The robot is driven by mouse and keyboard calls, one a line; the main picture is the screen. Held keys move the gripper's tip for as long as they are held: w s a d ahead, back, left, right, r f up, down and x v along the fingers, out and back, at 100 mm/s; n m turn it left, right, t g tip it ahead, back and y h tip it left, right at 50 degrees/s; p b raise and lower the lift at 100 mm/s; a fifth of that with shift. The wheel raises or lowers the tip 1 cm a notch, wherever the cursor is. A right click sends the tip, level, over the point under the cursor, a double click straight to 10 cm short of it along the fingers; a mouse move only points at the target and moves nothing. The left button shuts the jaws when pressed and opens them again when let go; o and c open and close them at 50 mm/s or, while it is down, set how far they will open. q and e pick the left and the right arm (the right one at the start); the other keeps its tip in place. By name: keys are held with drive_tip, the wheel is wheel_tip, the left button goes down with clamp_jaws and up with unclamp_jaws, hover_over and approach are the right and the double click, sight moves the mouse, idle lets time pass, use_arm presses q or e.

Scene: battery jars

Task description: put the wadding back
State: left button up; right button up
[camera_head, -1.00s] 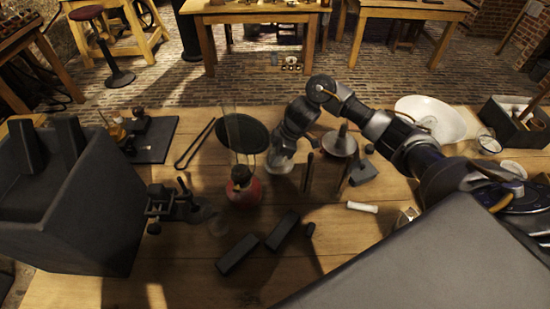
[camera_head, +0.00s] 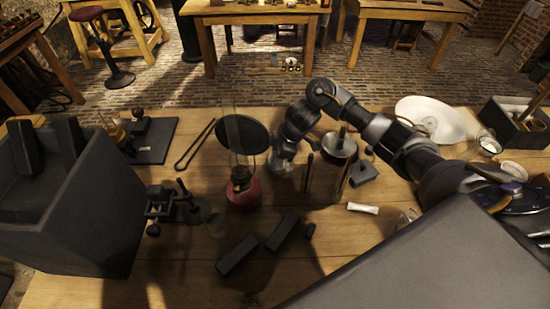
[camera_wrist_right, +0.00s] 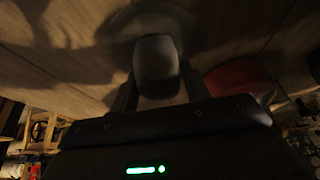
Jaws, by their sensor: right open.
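My right gripper (camera_head: 282,166) is low over the middle of the bench, just right of the red-based lamp (camera_head: 243,192), its tips mostly hidden by the wrist. A small white roll (camera_head: 362,208) lies on the bench to the right, clear of the gripper. My left gripper does not show.
A round dark-topped stand (camera_head: 339,145) and upright rods are close right of the gripper. Two black bars (camera_head: 237,255) lie in front. A white dish (camera_head: 430,118) and an open box (camera_head: 515,122) are at the back right. Tongs (camera_head: 195,145) lie left of the lamp.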

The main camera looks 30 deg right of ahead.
drive_tip(key=p+v, duration=0.1)
drive_tip(key=v, duration=1)
drive_tip(key=shift+d+r, duration=0.15)
drive_tip(key=shift+r, duration=0.2)
